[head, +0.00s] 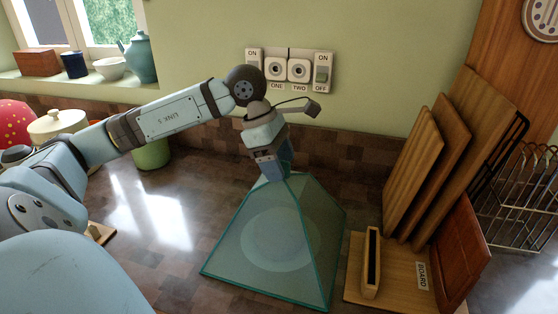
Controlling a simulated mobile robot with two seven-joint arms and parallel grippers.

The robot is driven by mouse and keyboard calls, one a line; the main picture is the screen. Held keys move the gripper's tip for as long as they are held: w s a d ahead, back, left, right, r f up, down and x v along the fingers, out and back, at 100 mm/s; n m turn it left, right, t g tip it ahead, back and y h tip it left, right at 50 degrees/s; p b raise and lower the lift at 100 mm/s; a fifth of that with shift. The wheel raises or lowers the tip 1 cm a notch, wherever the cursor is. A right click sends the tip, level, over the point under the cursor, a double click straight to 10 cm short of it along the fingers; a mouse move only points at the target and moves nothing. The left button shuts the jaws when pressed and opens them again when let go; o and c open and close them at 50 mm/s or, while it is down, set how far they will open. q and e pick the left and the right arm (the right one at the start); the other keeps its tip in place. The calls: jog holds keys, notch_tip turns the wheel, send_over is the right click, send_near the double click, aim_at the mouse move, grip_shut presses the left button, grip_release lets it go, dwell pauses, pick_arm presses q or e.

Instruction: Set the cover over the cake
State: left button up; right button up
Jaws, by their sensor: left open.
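The cover (310,235) is a see-through teal pyramid with a dark teal rim, and it stands upright on the dark counter. A pale round shape (278,240) shows through its walls; I cannot tell whether this is the cake or a plate. No cake shows clearly elsewhere. My left gripper (273,172) is open and points down at the top of the cover. Its fingers hide the cover's tip, and I cannot tell whether they touch it. My right gripper is not in view.
A wooden board rack (385,272) with several upright cutting boards (450,155) stands close to the cover's right side. A wire rack (520,200) is at the far right. A green container (150,153) and a cream lidded pot (57,126) stand left. The counter left of the cover is clear.

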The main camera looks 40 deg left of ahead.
pick_arm(q)
jog(key=shift+o, duration=0.4)
jog(key=shift+r, duration=0.1)
jog(key=shift+a+r, duration=0.1)
jog(key=shift+r, duration=0.05)
jog(key=p+v, duration=0.1)
jog(key=v, duration=0.5)
jog(key=shift+r, duration=0.3)
jog(key=shift+s+a, duration=0.1)
jog(key=shift+a, duration=0.05)
dwell(0.5)
